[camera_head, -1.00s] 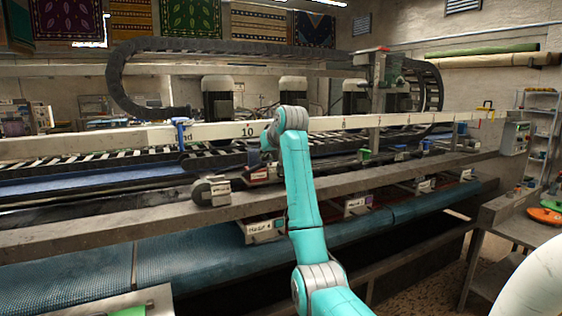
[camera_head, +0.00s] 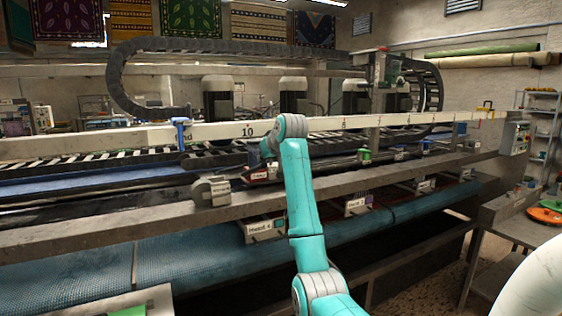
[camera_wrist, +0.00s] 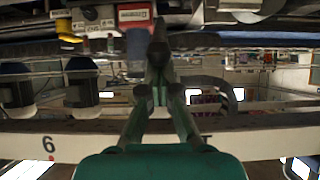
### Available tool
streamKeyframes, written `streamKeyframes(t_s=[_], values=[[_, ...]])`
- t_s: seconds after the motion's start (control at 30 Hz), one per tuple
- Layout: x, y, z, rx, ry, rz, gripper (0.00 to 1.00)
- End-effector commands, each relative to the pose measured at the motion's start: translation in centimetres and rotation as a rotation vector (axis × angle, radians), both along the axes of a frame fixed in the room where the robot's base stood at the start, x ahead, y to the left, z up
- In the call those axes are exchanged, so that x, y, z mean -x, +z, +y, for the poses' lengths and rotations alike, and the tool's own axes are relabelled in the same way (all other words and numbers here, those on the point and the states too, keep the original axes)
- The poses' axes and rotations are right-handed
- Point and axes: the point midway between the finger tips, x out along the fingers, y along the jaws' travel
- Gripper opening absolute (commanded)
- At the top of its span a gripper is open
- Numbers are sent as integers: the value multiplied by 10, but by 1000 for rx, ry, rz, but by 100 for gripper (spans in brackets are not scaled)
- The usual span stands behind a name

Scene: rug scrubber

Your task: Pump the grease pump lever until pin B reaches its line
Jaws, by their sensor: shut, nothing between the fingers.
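My gripper (camera_wrist: 159,92) shows in the wrist view with its fingers together and nothing held. In that upside-down view, a dark upright bar (camera_wrist: 158,45) stands just beyond the fingertips. I cannot tell whether it is the pump lever or whether the fingers touch it. A box with a red label (camera_wrist: 133,15) is behind it, near the top. In the head view, a small red part (camera_head: 262,172) sits on the machine just left of my arm, and my fingers are hidden there. I cannot make out pin B or its line.
A long white numbered beam (camera_head: 220,132) crosses the machine above a grey rail (camera_head: 130,210). A grey motor-like part (camera_head: 211,190) is on the rail, left of my arm. Labelled head boxes (camera_head: 265,229) sit below. A side table (camera_head: 510,225) stands at the right.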

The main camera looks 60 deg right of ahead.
Motion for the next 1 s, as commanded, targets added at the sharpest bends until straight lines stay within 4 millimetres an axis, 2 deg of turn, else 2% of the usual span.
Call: streamKeyframes(t_s=[1.0], values=[[0, -54, 0, -2, 0, 3, 0]])
